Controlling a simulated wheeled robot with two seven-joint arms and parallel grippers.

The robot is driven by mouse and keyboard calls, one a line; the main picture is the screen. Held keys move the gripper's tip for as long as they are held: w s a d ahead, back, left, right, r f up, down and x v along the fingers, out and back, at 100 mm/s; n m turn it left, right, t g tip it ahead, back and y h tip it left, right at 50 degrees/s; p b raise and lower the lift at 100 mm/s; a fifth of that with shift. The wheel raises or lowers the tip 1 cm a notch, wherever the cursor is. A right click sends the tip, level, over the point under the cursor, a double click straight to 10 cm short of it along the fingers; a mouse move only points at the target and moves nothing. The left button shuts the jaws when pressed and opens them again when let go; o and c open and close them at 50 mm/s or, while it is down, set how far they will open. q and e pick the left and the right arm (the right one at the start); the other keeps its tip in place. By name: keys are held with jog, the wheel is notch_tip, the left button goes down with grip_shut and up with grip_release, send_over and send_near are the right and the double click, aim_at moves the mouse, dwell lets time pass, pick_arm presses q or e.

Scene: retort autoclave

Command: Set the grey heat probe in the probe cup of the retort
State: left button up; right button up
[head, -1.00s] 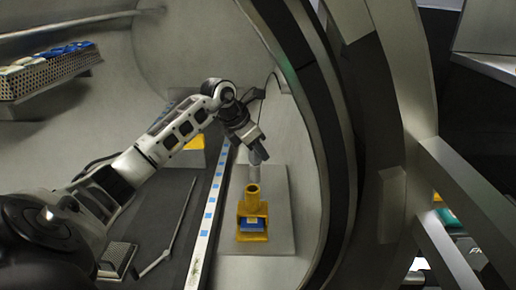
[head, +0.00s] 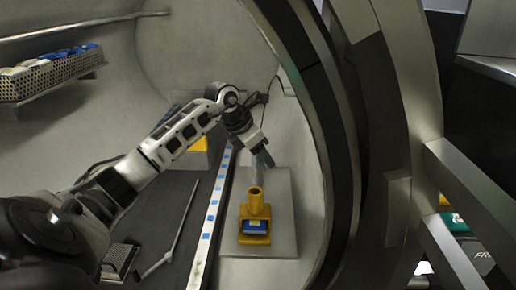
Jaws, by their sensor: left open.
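The yellow probe cup (head: 256,198) stands upright on its yellow holder with a blue front, on a pale plate inside the retort. My left gripper (head: 265,160) is open, above and slightly right of the cup's mouth, apart from it. No grey probe shows clearly between the fingers. Whether the probe sits down inside the cup cannot be told, as the mouth is small and dim. My right gripper is not in view.
A perforated tray (head: 45,78) with blue and white packs sits on the left wall. A white rail with blue marks (head: 212,210) runs left of the plate (head: 284,215). The dark retort rim (head: 335,130) curves close on the right.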

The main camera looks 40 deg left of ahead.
pick_arm(q)
jog(key=v, duration=1.6)
